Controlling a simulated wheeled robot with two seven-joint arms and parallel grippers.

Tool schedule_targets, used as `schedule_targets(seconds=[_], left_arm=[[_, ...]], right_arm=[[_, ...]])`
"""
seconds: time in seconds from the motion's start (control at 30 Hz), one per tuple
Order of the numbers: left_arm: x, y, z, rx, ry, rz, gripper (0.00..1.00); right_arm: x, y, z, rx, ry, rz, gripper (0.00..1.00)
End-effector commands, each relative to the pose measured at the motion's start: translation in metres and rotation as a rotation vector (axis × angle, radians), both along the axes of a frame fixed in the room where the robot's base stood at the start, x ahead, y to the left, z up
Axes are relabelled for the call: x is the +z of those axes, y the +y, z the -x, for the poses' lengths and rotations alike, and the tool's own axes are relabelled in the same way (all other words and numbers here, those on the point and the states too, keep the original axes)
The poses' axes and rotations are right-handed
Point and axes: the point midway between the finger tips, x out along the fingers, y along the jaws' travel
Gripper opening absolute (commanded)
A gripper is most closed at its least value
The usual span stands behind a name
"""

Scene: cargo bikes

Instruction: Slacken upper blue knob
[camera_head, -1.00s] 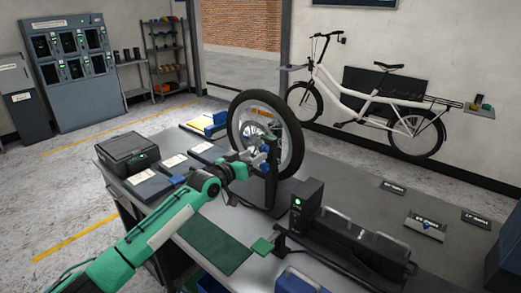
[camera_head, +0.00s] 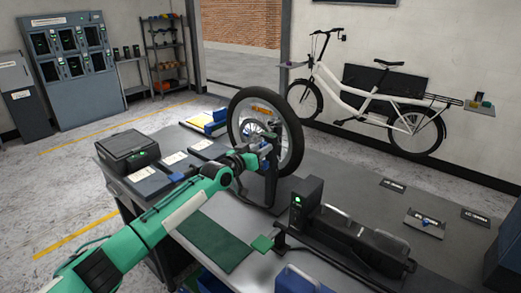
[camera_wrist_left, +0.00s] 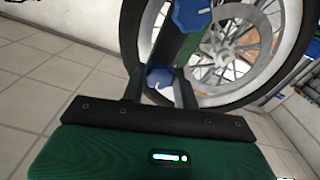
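A spoked wheel (camera_head: 290,135) stands upright in a dark stand (camera_head: 271,185) on the grey bench. In the left wrist view, one blue knob (camera_wrist_left: 192,14) sits on the stand's post near the top edge, beyond the fingers. A second blue knob (camera_wrist_left: 160,75) is lower on the post and appears between the fingertips of my left gripper (camera_wrist_left: 160,90). The fingers are apart on either side of it; I cannot tell whether they touch it. In the head view, my left gripper (camera_head: 252,160) is close to the stand and partly hides the knobs. My right gripper is not in view.
A black case (camera_head: 128,152) and flat boxes lie left of the wheel. A green mat (camera_head: 215,242) lies at the bench front. A black unit with handles (camera_head: 350,240) takes up the front right. The bench right of the wheel is mostly clear.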

Motion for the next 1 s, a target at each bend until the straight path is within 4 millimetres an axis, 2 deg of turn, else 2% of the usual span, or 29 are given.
schedule_targets(seconds=[0.47, 0.73, 1.0], left_arm=[[-0.002, 0.001, 0.0, 0.001, 0.07, 0.097, 0.07], [-0.002, 0.0, 0.0, 0.0, 0.205, 0.282, 0.07], [-0.001, 0.0, 0.0, 0.001, 0.357, 0.491, 0.07]], right_arm=[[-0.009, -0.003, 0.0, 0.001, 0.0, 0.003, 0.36], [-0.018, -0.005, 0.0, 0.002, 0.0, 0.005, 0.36], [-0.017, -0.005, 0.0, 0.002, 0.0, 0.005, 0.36]])
